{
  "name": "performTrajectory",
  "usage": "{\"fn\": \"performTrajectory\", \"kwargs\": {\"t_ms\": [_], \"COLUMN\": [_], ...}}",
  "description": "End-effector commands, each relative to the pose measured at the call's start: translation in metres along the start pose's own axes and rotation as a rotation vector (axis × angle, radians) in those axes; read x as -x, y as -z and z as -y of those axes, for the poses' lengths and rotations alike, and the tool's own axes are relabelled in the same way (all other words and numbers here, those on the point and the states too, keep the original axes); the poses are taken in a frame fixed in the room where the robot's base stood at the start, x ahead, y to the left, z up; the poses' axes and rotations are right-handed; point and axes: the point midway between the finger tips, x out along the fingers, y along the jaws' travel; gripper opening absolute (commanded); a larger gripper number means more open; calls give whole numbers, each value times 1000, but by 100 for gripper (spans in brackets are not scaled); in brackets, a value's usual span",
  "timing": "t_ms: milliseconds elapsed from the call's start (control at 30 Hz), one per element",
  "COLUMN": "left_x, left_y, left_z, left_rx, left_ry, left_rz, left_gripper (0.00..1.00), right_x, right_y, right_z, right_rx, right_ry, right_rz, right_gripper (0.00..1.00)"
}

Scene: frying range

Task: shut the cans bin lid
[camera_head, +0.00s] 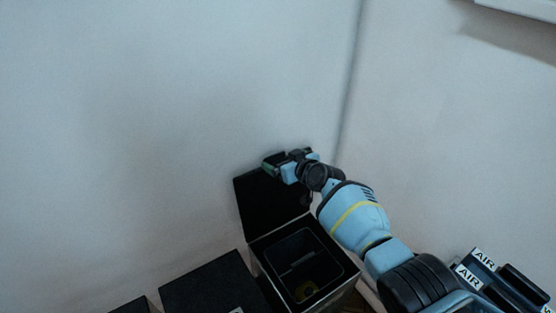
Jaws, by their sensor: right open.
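The bin (257,262) has its black lid (262,208) raised, standing up at the back against the wall side. My right arm reaches in from the lower right. My right gripper (275,163) is open at the upper edge of the raised lid; whether it touches the lid I cannot tell. My left gripper is not in view.
A bin with a shut black lid (212,287) stands just left of the open one, and another dark box (134,306) shows at the bottom edge. Pale walls meet in a corner close behind. A white fixture (520,8) hangs at upper right.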

Motion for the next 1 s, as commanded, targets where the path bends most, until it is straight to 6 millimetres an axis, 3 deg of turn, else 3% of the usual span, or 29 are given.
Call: {"fn": "performTrajectory", "kwargs": {"t_ms": [300,800,1000], "left_x": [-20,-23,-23], "left_y": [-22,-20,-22], "left_z": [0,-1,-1], "left_rx": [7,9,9], "left_ry": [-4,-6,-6], "left_rz": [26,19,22], "left_gripper": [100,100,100], "right_x": [-31,-37,-37], "right_y": [-5,1,1], "right_z": [0,0,0], "right_rx": [-2,1,1], "right_ry": [1,-1,-1], "right_rz": [4,-2,-1], "right_gripper": [95,95,71]}}
